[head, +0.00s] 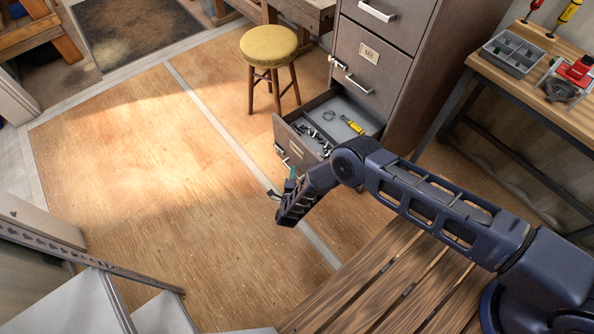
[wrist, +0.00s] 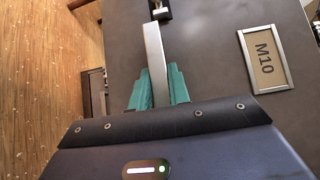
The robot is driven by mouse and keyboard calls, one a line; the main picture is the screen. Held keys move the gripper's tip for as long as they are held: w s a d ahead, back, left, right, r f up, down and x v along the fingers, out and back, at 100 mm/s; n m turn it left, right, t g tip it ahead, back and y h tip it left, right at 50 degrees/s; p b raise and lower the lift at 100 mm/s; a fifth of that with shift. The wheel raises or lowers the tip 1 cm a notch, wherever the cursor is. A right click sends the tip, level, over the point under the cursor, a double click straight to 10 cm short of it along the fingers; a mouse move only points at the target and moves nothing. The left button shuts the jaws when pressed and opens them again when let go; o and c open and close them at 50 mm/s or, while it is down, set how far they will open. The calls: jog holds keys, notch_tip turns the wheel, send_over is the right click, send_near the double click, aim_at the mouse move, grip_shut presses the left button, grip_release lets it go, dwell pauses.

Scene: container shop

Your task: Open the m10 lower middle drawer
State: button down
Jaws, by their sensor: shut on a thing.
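The drawer (head: 294,147) at the bottom of the grey metal cabinet stands pulled out, with its front apart from the cabinet and its inside showing. In the wrist view its grey front (wrist: 215,40) carries a framed M10 label (wrist: 264,61). A silver bar handle (wrist: 155,52) is fixed to that front. My gripper (wrist: 159,88) has its teal fingers on both sides of the handle and is shut on it. In the head view my gripper (head: 288,187) is at the drawer front, and the arm hides part of the drawer's right end.
Loose metal parts, a ring and a yellow-handled tool (head: 352,126) lie in the drawer. A yellow stool (head: 269,46) stands left of the cabinet. A slatted wooden bench (head: 385,283) is below my arm; a workbench (head: 533,75) is at right. The floor (head: 150,170) at left is clear.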

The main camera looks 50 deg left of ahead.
jog(key=s, duration=0.2)
jog(key=shift+s, duration=0.3)
jog(key=c, duration=1.3)
grip_release()
jog(key=v, duration=1)
jog(key=shift+s+d, duration=0.2)
jog(key=shift+d, duration=0.1)
